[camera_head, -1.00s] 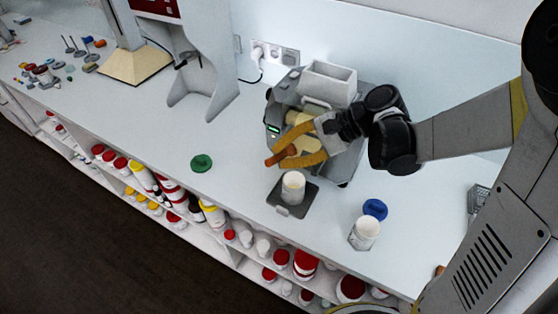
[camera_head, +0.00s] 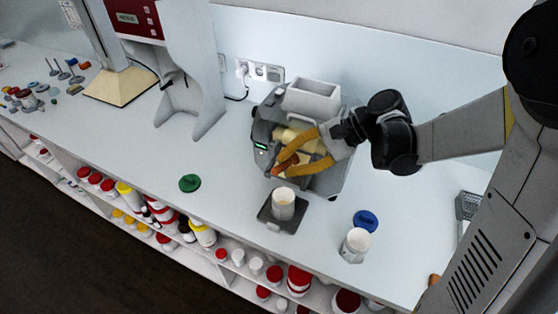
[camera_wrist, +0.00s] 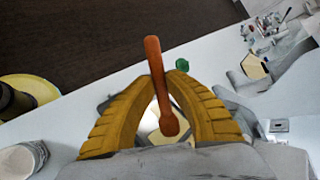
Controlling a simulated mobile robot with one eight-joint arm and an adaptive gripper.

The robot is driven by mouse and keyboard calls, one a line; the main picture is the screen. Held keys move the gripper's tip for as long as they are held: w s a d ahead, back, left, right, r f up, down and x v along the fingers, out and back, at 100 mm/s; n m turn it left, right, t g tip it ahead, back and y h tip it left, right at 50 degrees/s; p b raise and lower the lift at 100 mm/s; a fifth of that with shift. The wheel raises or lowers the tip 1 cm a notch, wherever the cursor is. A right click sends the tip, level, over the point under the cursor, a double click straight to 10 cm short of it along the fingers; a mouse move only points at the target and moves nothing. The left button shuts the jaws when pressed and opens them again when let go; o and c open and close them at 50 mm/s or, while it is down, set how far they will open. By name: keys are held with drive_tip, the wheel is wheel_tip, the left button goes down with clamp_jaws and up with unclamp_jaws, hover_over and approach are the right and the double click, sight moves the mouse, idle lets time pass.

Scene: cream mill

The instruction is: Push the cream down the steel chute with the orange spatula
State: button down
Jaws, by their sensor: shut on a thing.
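My gripper (camera_head: 284,165) has two yellow ribbed fingers shut on the orange spatula (camera_head: 288,160), in front of the mill. In the wrist view the spatula (camera_wrist: 157,75) lies between the fingers, its long end sticking out past the tips. The grey mill (camera_head: 262,131) has a green-lit display and a white hopper (camera_head: 311,98) on top. Its cream-coloured rollers (camera_head: 285,134) show partly behind the fingers. The steel chute is mostly hidden by the gripper, and I cannot make out cream on it. A white open jar (camera_head: 283,204) stands on a grey plate (camera_head: 279,226) below the mill's front.
A second white jar (camera_head: 355,246) and a blue lid (camera_head: 365,221) stand to the right. A green lid (camera_head: 189,183) lies on the white bench to the left. A grey stand (camera_head: 193,95) rises left of the mill. The bench's front edge is close, with shelves of jars below.

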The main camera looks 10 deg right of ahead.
drive_tip(key=shift+s+d, duration=0.35)
drive_tip(key=shift+d, duration=0.15)
drive_tip(key=shift+s+a+f+b, duration=1.35)
drive_tip(key=shift+s+a, duration=0.2)
drive_tip(key=shift+s, duration=0.8)
drive_tip(key=shift+w+d+r+p, duration=0.15)
drive_tip(key=shift+w+d+r, duration=0.35)
drive_tip(key=shift+w, duration=0.3)
drive_tip(key=shift+w+d+r+p, duration=0.2)
drive_tip(key=shift+w+d+r, duration=0.3)
drive_tip(key=shift+w, duration=0.3)
drive_tip(key=shift+w+d+r+p, duration=0.15)
drive_tip(key=shift+w+d+r, duration=0.2)
drive_tip(key=shift+w+d, duration=0.35)
drive_tip(key=shift+w+a, duration=0.1)
drive_tip(key=shift+a, duration=0.05)
drive_tip(key=shift+s+a+r+p, duration=0.25)
drive_tip(key=shift+s+r+p, duration=0.1)
drive_tip(key=shift+r+p, duration=0.45)
drive_tip(key=shift+s+a+r+p, duration=0.2)
drive_tip(key=shift+s+r+p, duration=0.15)
drive_tip(key=shift+r+p, duration=0.5)
drive_tip(key=shift+s+a+r+p, duration=0.3)
drive_tip(key=shift+r+p, duration=0.2)
drive_tip(key=shift+r, duration=0.55)
